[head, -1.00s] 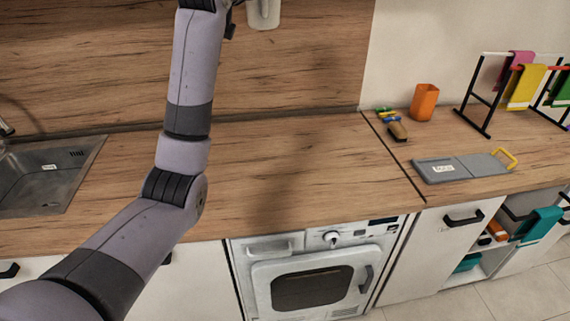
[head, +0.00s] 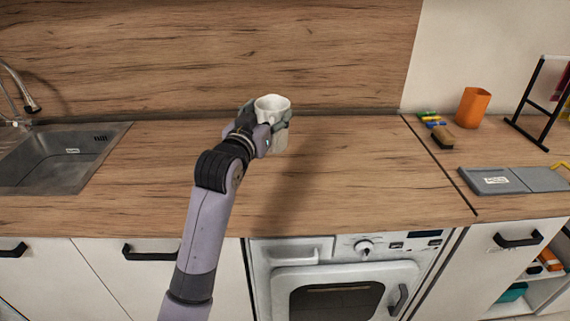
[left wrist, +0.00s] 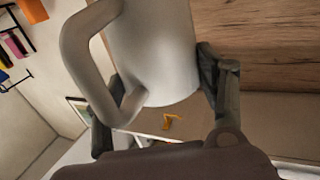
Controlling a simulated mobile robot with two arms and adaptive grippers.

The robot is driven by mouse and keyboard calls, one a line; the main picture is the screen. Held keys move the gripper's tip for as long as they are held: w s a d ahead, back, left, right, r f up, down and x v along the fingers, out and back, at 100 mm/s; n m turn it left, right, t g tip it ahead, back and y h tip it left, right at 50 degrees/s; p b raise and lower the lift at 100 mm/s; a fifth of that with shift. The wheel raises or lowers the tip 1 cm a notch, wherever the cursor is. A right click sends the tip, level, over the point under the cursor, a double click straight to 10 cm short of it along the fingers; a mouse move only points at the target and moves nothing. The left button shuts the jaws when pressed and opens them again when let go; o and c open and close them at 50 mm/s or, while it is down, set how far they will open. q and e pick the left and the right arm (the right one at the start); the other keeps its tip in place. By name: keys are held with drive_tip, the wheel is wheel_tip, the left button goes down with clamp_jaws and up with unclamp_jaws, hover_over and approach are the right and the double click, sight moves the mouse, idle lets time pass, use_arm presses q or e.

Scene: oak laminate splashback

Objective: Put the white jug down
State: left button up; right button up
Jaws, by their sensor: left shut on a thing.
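The white jug (head: 272,102) is upright in the head view, over the wooden worktop near the splashback. My left gripper (head: 264,128) is shut around the jug's body, with a finger on either side. In the left wrist view the jug (left wrist: 158,50) fills the upper middle, its handle on the left, between the fingers of the left gripper (left wrist: 165,105). Whether the jug's base touches the worktop (head: 350,165) I cannot tell. My right gripper is not in view.
The worktop around the jug is bare. A sink (head: 60,160) with a tap (head: 22,95) is at the left. To the right are an orange cup (head: 473,107), a brush (head: 442,137), a grey board (head: 510,181) and a black rack (head: 540,105). An oven (head: 340,280) is below.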

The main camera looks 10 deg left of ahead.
use_arm(q)
wheel_tip(320, 180, down, 15)
drive_tip(key=shift+r, duration=0.15)
idle(0.4)
drive_tip(key=o, duration=1.9)
drive_tip(key=shift+f, duration=0.2)
drive_tip(key=shift+o, duration=0.2)
drive_tip(key=shift+r, duration=0.1)
drive_tip(key=s+a+b, duration=0.1)
drive_tip(key=s, duration=1.1)
